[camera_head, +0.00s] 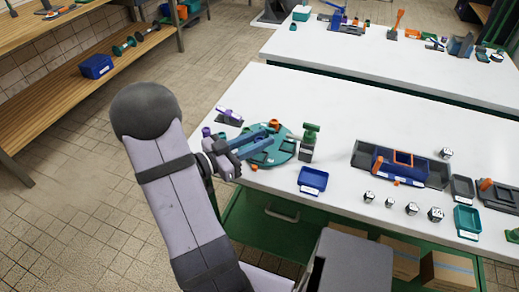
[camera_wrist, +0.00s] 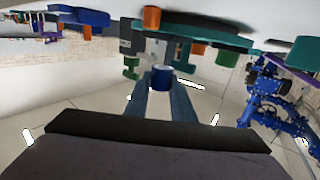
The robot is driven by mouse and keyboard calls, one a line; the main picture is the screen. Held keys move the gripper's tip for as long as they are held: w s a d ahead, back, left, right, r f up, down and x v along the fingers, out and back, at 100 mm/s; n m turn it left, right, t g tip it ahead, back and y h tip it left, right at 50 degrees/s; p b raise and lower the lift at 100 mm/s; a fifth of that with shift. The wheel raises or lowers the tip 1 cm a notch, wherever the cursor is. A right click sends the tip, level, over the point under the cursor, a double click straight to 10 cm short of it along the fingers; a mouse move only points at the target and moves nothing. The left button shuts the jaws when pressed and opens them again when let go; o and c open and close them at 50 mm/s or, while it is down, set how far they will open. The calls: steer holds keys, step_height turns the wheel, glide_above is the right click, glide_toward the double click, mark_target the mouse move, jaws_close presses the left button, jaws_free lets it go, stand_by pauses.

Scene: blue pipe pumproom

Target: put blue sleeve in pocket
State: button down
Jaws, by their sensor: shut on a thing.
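My gripper (camera_wrist: 164,90) is shut on a small blue sleeve (camera_wrist: 161,78), a short open cylinder with a pale inside, held between its fingertips in the wrist view. In the head view my gripper (camera_head: 269,136) reaches from the left over the round teal plate (camera_head: 284,155) near the table's left end. The sleeve cannot be made out there. The teal plate also shows in the wrist view (camera_wrist: 200,32), close beyond the fingertips, with orange and green parts around it. I cannot tell which opening is the pocket.
A green-topped stand (camera_head: 308,143) is just right of the plate. A blue tray (camera_head: 312,180) lies at the front edge. A purple part (camera_head: 229,116) lies left of the plate. A dark tray with a blue box (camera_head: 388,163) and several metal nuts are farther right.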

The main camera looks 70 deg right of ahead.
mark_target(259, 157)
steer(key=shift+f, duration=1.9)
steer(key=shift+f+b, duration=0.15)
steer(key=shift+b, duration=0.15)
steer(key=c, duration=1.5)
jaws_free()
steer(key=v, duration=1.2)
steer(key=shift+b, duration=0.35)
